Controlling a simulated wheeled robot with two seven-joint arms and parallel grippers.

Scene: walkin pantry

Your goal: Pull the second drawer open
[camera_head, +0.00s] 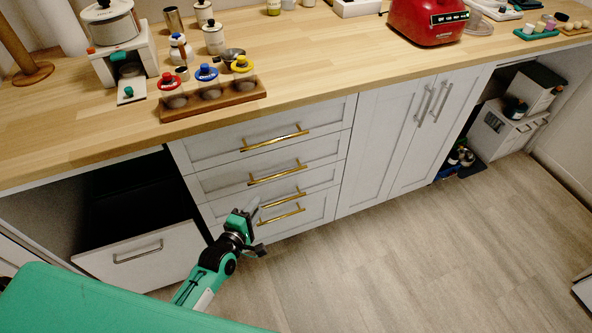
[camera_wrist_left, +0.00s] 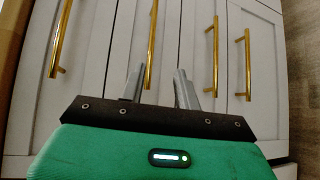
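A stack of white drawers with brass bar handles stands under the wooden counter. The second drawer (camera_head: 222,182) from the top looks shut, and its brass handle (camera_head: 278,173) is clear of any grip. My left gripper (camera_head: 256,208) is in front of the stack, at the left ends of the lower handles. In the left wrist view, its two grey fingers (camera_wrist_left: 158,76) are apart and empty. There the second drawer's handle (camera_wrist_left: 151,40) runs toward the gap between the fingers; I cannot tell how far in front it is. My right gripper is not in view.
The top drawer's handle (camera_head: 274,141) is above, and the lower handles (camera_head: 283,198) are close below. A white bin drawer (camera_head: 145,256) with a grey handle is at the left. A two-door cabinet (camera_head: 405,130) is at the right. The wooden floor (camera_head: 400,260) in front is clear.

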